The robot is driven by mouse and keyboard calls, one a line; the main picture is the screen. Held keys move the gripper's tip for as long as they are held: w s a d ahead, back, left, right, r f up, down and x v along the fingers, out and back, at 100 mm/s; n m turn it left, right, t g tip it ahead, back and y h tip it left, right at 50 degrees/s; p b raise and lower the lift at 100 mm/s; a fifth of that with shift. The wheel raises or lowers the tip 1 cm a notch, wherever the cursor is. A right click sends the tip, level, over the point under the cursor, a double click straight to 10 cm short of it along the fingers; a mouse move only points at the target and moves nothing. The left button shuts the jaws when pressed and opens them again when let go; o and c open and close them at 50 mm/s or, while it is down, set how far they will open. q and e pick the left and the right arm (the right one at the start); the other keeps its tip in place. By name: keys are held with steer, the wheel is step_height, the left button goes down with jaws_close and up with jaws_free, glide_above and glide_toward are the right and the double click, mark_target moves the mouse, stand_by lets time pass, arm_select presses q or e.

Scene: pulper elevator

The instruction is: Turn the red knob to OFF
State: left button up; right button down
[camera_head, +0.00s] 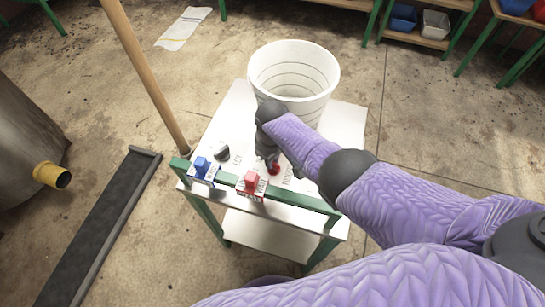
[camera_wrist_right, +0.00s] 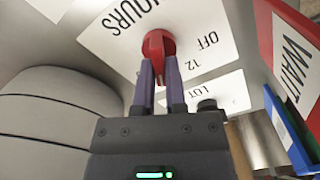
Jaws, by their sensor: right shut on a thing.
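The red knob (camera_head: 274,169) sits on the white panel top of the green-framed stand, partly hidden by my right gripper (camera_head: 268,158). In the right wrist view the red knob (camera_wrist_right: 158,43) stands on a white label plate (camera_wrist_right: 110,40) with HOURS, OFF and 12 printed around it. There the two fingers of my right gripper (camera_wrist_right: 159,72) are closed on the knob's ridge from either side. The OFF mark lies to the right of the knob. Where the knob's pointer aims is hard to tell. My left gripper is not in view.
A white bucket (camera_head: 293,75) stands just behind the knob. A black knob (camera_head: 222,152) is on the same panel. A blue block (camera_head: 202,166) and a red block (camera_head: 250,181) with signs sit at the front rail. A wooden pole (camera_head: 145,75) rises at the left.

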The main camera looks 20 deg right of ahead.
steer(key=n, duration=0.4)
steer(key=shift+a+n, duration=0.1)
steer(key=shift+n, duration=0.3)
steer(key=n, duration=0.4)
steer(key=shift+s, duration=0.2)
steer(key=n, duration=0.5)
steer(key=shift+s+a+p, duration=0.1)
steer(key=shift+p, duration=0.2)
steer(key=shift+s+n, duration=0.15)
steer(key=shift+n, duration=1.65)
steer(key=c, duration=0.7)
jaws_free()
step_height(320, 180, up, 10)
steer(key=p, duration=0.6)
